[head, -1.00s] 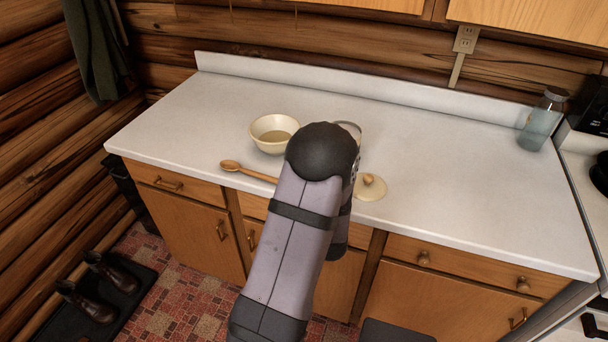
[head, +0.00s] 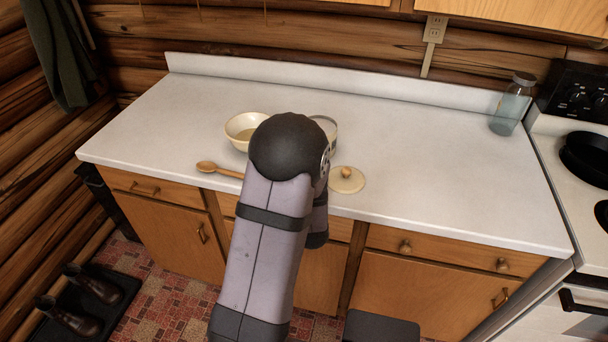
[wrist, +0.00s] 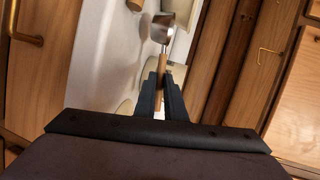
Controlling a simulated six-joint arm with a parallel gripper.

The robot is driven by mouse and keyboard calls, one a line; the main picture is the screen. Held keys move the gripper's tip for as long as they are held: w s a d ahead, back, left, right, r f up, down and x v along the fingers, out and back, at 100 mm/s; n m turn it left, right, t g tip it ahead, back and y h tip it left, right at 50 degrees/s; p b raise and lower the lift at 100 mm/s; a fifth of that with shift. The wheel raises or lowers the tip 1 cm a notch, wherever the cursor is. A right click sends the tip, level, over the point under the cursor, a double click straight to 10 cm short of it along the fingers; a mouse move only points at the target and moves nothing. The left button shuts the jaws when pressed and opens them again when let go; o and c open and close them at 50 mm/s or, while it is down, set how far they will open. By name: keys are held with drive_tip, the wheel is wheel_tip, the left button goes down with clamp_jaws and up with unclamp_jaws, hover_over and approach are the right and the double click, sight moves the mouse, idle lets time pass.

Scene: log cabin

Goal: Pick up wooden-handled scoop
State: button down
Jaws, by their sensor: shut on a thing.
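In the wrist view the scoop's wooden handle (wrist: 163,67) stands between my gripper's (wrist: 163,80) two dark fingers, which are shut on it. The scoop's shiny metal head (wrist: 159,29) points away from the fingers, toward the top of the picture. It appears held clear, with the white counter behind it. In the head view my own arm hides the gripper and the scoop.
A wooden spoon (head: 207,167) lies left. A glass jar (head: 512,105) stands right, beside the stove.

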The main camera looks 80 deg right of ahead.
wheel_tip(320, 180, up, 8)
drive_tip(key=shift+f, duration=0.2)
idle(0.6)
